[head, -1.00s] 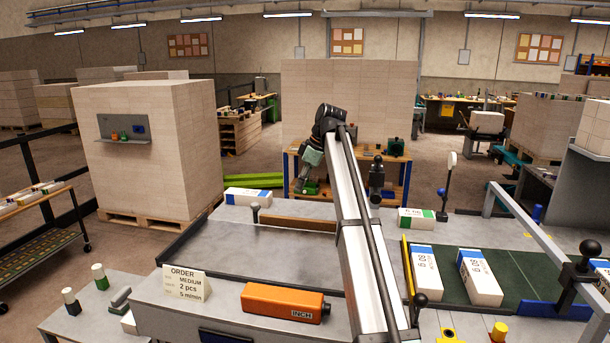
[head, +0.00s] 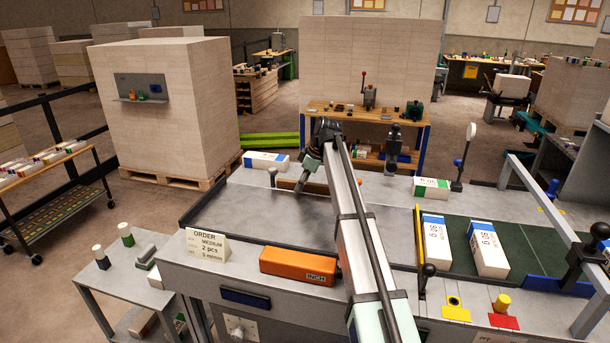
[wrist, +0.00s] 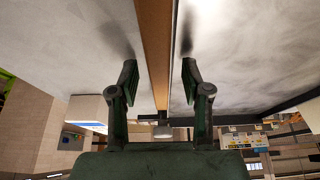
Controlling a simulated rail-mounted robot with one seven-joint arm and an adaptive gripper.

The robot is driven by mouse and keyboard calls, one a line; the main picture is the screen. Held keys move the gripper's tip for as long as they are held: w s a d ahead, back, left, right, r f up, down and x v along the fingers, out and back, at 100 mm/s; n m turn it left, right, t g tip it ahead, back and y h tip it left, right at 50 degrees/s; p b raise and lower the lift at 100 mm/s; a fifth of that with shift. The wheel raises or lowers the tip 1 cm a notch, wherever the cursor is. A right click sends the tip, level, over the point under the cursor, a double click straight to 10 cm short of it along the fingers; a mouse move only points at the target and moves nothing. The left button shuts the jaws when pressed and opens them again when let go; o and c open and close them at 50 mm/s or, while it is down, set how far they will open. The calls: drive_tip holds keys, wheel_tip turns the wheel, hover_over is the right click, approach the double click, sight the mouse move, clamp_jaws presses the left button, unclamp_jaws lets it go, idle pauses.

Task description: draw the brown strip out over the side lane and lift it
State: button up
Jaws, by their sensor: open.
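The brown strip (head: 319,188) lies along the back of the grey metal table (head: 255,214) in the head view. My gripper (head: 300,186) is at the strip, pointing down, and hides part of it. In the wrist view the strip (wrist: 155,40) runs lengthwise between the two fingers of my gripper (wrist: 160,78). The fingers are open, with a gap on each side of the strip. I cannot tell which part of the table is the side lane.
A white and blue ream (head: 267,161) lies behind the strip's left end, near a dark knob (head: 272,176). A white and green ream (head: 431,187) lies to the right. An orange box (head: 297,265) and an order card (head: 207,246) stand at the front. The table's middle is clear.

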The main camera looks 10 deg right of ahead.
drive_tip(key=shift+f, duration=0.15)
drive_tip(key=shift+c, duration=0.4)
clamp_jaws()
drive_tip(key=shift+r, duration=0.2)
drive_tip(key=shift+w, duration=0.2)
drive_tip(key=shift+w+d+b, duration=0.1)
drive_tip(key=shift+w+d, duration=0.35)
drive_tip(key=shift+w, duration=0.5)
drive_tip(key=shift+w+d+b, duration=0.1)
drive_tip(key=shift+w+d, duration=0.35)
drive_tip(key=shift+w, duration=0.45)
drive_tip(key=shift+w+d+b, duration=0.1)
drive_tip(key=shift+w+d, duration=0.35)
drive_tip(key=shift+w, duration=0.5)
drive_tip(key=shift+r, duration=0.1)
drive_tip(key=shift+r+p, duration=0.95)
drive_tip(key=shift+r, duration=2)
